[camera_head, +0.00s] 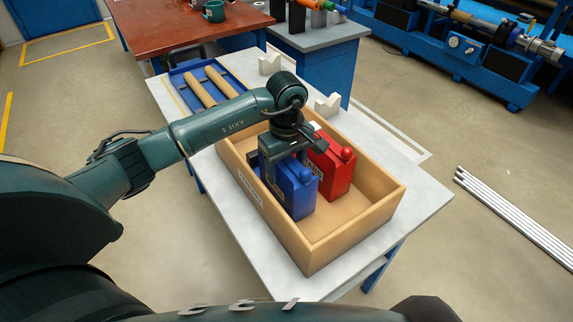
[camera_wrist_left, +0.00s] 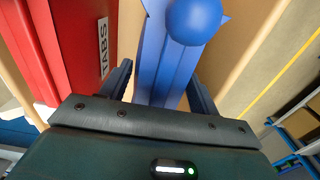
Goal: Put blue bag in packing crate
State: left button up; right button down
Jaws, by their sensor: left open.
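The blue bag (camera_head: 300,194) stands upright inside the tan packing crate (camera_head: 292,252), near its left wall. It has a round blue knob on top. My left gripper (camera_head: 284,160) is over the far part of the bag, pointing down. In the left wrist view, the blue bag (camera_wrist_left: 172,62) lies between the two dark fingers (camera_wrist_left: 160,85), which are open on either side of it. I cannot tell whether they touch it. My right gripper is not in view.
A red bag (camera_head: 334,168) stands in the crate to the right of the blue one; it also fills the left of the wrist view (camera_wrist_left: 80,45). The crate's near end is clear. A blue tray with cardboard tubes (camera_head: 203,88) and white V-blocks (camera_head: 328,104) sit behind it on the white table (camera_head: 425,200).

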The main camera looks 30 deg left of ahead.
pick_arm(q)
notch_tip(320, 180, up, 11)
jog(key=shift+b, duration=0.75)
jog(key=shift+r, duration=0.55)
jog(key=shift+s, duration=0.1)
